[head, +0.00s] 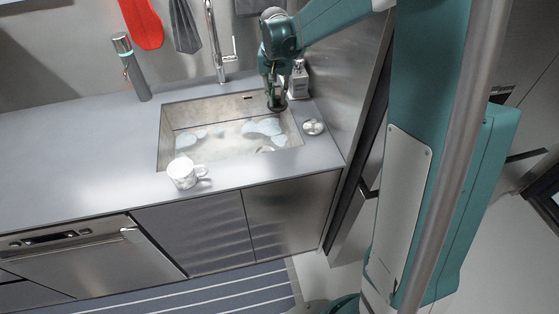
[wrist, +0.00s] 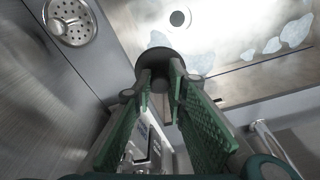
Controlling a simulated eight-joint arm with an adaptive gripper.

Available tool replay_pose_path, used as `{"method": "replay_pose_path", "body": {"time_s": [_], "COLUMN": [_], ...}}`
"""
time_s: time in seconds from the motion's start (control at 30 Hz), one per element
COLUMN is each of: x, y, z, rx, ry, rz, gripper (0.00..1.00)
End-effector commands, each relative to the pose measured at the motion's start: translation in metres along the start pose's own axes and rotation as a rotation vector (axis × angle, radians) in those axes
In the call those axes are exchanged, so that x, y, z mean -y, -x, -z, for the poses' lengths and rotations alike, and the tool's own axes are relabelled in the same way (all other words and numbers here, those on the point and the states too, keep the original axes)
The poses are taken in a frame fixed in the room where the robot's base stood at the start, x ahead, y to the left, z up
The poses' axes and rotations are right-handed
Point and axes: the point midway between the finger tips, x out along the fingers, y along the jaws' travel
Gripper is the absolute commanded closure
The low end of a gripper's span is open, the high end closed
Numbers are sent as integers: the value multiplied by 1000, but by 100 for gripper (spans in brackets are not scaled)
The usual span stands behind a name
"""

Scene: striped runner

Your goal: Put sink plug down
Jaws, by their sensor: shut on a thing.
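My gripper (head: 272,90) hangs over the right back part of the sink (head: 165,140). In the wrist view the jaws (wrist: 161,88) are shut on the stem of a dark round sink plug (wrist: 160,58). The plug also shows below the gripper in the head view (head: 277,107). The plug is apart from the round drain hole (wrist: 180,18), which lies in the sink floor beyond it in the wrist view. Pale blue foam patches (head: 264,126) lie in the sink.
A metal strainer (head: 313,127) lies on the counter right of the sink. A soap bottle (head: 299,80) stands close beside my gripper. The tap (head: 219,45) rises behind the sink. A white mug (head: 182,174) stands at the front edge. The left counter (head: 70,145) is mostly clear.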

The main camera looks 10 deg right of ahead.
Motion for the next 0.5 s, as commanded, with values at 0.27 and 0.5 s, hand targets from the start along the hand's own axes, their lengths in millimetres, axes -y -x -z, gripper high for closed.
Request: {"method": "replay_pose_path", "body": {"time_s": [0.27, 0.5], "x": [-3, -8], "y": [31, 52], "z": [-43, -95], "rx": [3, 5], "ry": [-59, -147], "rz": [-9, -23], "gripper": [97, 97]}}
